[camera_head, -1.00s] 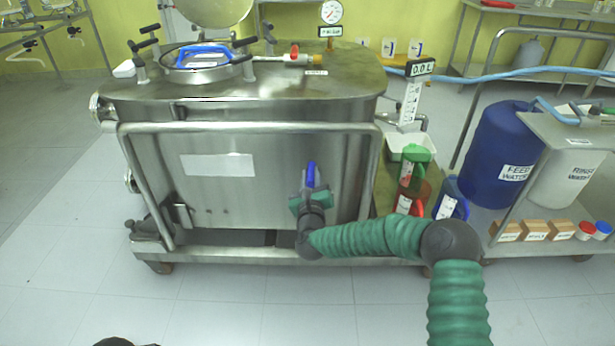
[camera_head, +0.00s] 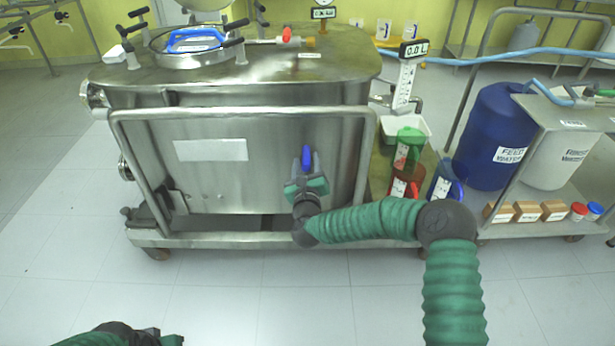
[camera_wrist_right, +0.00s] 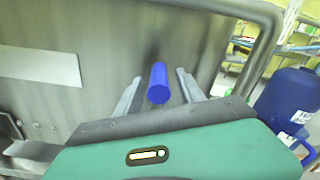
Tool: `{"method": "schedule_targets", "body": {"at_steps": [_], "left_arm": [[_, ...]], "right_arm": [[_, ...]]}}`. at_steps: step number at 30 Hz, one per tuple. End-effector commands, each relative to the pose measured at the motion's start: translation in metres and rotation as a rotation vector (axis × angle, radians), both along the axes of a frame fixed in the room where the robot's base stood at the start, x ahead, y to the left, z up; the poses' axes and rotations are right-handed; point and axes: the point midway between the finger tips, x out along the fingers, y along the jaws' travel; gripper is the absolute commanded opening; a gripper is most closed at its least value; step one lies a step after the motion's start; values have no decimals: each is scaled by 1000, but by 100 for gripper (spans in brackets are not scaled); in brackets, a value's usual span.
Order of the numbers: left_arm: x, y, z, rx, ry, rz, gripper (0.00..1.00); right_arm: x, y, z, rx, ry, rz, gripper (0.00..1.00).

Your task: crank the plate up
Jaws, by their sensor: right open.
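A blue handle (camera_head: 306,157) sticks out from the front of the steel vessel (camera_head: 255,190), at its lower right. My right gripper (camera_head: 305,168) is in front of the handle, with its fingers open. In the right wrist view the blue handle (camera_wrist_right: 158,83) stands between the two grey fingers, with a gap on each side, so it is not gripped. The crank's arm and its joint to the vessel are hidden. I cannot tell which part is the plate. My left gripper (camera_head: 158,338) shows only partly at the bottom left edge, away from the vessel; its fingers are unclear.
A steel rail (camera_head: 240,112) frames the vessel front around the handle. Green, red and blue jugs (camera_head: 408,150) stand to the right. A blue feed water drum (camera_head: 492,140) and a cart with small boxes (camera_head: 527,211) are further right. The floor in front is clear.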

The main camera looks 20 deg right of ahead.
Motion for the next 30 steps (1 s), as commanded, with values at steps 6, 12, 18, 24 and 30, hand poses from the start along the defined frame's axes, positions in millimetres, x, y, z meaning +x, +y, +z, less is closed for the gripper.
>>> {"method": "schedule_targets", "body": {"at_steps": [6, 12, 18, 24, 30], "left_arm": [[0, 0, 26, 0, 0, 0, 36], [0, 0, 43, 0, 0, 0, 36], [0, 0, 51, 0, 0, 0, 36], [0, 0, 51, 0, 0, 0, 36], [0, 0, 51, 0, 0, 0, 36]], "right_arm": [[-53, 15, 5, 0, 5, 4, 46], [-109, 31, 3, 2, 7, 4, 46], [-145, 41, 0, 1, 5, -1, 46], [-153, 42, -1, 1, 2, -2, 46], [-153, 42, -1, 1, 2, -2, 46]]}}
